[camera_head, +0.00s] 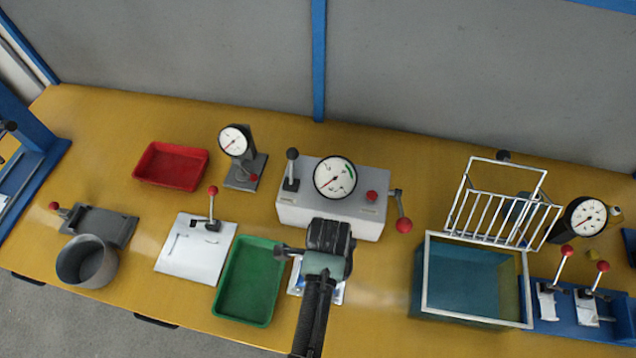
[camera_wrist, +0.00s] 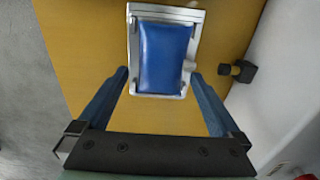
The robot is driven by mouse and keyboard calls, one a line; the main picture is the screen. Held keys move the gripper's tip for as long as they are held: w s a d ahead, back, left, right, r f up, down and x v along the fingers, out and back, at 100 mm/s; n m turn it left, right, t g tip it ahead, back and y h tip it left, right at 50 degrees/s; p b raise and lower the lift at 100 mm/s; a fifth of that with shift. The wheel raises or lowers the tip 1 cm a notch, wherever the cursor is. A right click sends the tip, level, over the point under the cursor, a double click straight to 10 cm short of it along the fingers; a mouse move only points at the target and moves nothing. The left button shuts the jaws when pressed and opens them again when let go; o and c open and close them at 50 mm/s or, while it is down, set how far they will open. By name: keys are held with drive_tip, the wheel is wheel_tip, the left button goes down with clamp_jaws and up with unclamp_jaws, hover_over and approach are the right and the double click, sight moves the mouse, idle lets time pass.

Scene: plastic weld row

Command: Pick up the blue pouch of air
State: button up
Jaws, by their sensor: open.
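The blue pouch (camera_wrist: 163,57) lies in a silver metal frame (camera_wrist: 133,40) in the wrist view. It looks smooth and filled out. My gripper (camera_wrist: 159,75) is open, with one blue finger to each side of the pouch's near end. The fingers look apart from the pouch; their height above it cannot be told. In the head view my gripper (camera_head: 327,262) is over the frame, in front of the grey gauge box, and hides most of the frame and the pouch.
A green tray (camera_head: 226,317) lies just left of my gripper. The gauge box (camera_head: 335,226) with levers stands close behind. A blue-tinted tank (camera_head: 428,319) with a wire rack (camera_head: 491,227) stands right. Some tabletop (camera_head: 385,290) is clear between.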

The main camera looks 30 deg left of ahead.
drive_tip(key=shift+f, duration=0.45)
